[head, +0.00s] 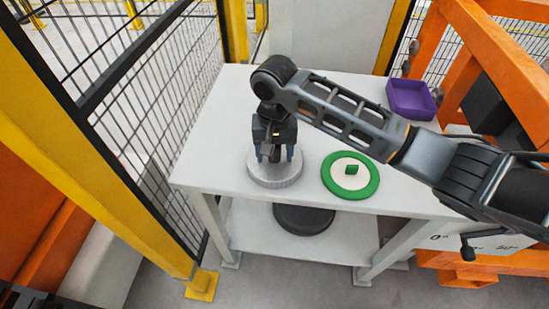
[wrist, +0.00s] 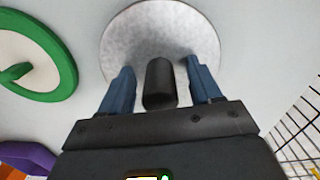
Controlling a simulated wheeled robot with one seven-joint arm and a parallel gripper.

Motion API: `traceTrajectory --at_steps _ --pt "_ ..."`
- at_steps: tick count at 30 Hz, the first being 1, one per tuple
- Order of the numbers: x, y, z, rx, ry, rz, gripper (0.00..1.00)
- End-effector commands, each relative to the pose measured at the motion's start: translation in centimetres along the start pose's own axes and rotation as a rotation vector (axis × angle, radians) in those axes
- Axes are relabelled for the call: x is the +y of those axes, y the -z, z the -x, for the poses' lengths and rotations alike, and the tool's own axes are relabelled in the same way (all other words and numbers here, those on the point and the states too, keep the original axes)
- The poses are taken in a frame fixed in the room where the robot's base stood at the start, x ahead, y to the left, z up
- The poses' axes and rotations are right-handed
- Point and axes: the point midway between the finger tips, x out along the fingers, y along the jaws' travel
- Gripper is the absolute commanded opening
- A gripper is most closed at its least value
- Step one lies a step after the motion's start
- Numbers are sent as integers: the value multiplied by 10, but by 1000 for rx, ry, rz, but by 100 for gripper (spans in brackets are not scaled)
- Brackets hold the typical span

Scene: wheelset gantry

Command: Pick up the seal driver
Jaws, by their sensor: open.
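The seal driver, seen as a round light-grey disc (head: 275,175) with an upright black handle, stands on the white table near its front edge. In the wrist view the disc (wrist: 120,45) lies beyond the fingers and the black handle (wrist: 159,82) rises between them. My gripper (head: 276,157) points down over the disc, with its blue fingers on either side of the handle. In the wrist view my gripper (wrist: 158,66) is open, with a gap between each finger and the handle. The fingers partly hide the handle in the head view.
A green-rimmed disc (head: 371,187) with a small green grip lies just right of the driver. A purple tray (head: 412,100) sits at the back right of the white table (head: 215,130). A black round object (head: 303,220) is on the lower shelf. Mesh fencing (head: 150,110) stands left.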

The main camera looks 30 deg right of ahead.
Motion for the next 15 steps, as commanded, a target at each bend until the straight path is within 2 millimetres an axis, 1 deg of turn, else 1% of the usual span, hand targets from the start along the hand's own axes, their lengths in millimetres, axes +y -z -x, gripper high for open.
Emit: traceTrajectory --at_steps 1,2,15 --pt "0 0 0 0 0 0 62" --pt "0 0 0 0 0 0 59" --pt "0 0 0 0 0 0 16"
